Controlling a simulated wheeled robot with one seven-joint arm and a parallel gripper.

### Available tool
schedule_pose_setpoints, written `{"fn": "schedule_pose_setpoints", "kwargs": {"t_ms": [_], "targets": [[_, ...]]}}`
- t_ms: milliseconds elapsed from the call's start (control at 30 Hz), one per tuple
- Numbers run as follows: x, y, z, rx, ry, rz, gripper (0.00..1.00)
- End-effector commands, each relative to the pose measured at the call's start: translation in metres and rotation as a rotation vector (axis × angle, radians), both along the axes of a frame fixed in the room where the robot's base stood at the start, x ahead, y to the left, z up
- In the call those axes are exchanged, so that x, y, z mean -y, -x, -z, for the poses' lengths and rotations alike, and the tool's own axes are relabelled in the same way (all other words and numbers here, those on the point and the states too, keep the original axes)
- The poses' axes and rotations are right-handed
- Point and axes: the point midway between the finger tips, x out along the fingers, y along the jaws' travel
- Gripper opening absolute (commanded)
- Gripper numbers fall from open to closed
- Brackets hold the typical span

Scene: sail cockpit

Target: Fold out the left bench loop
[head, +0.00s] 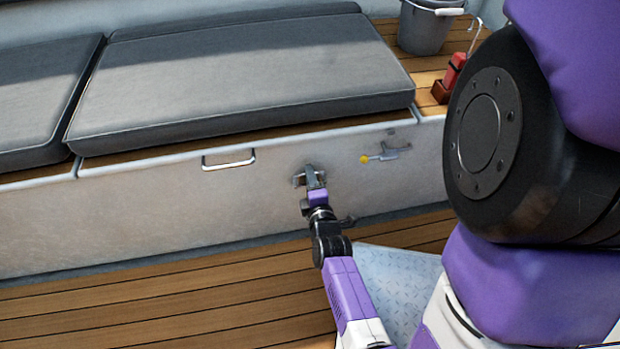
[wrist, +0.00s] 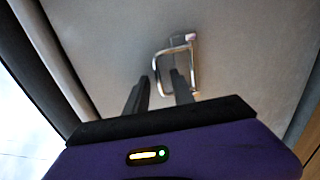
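A shiny metal loop (wrist: 196,62) stands on the pale bench front in the wrist view, just ahead of my fingertips. My gripper (head: 308,176) is at the bench front in the head view, and largely hides what lies behind it. In the wrist view my gripper (wrist: 160,80) has its two dark fingers apart. One fingertip overlaps the loop's opening and the other is just left of the loop's left bar. I cannot tell whether they touch it.
A metal bar handle (head: 229,161) is on the bench front left of my gripper. Grey cushions (head: 240,70) cover the bench. A bucket (head: 425,28) stands at the back right. Wooden floor (head: 170,310) lies in front.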

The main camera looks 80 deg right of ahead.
Motion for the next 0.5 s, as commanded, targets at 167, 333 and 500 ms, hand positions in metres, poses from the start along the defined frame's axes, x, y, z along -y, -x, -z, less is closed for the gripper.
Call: {"fn": "schedule_pose_setpoints", "kwargs": {"t_ms": [167, 333, 500], "targets": [[0.0062, -0.0019, 0.0011, 0.0, 0.0, 0.001, 0.3], [0.006, -0.0019, 0.0009, 0.0, 0.0, 0.001, 0.3], [0.0059, -0.0019, 0.0008, 0.0, 0.0, 0.001, 0.0]]}}
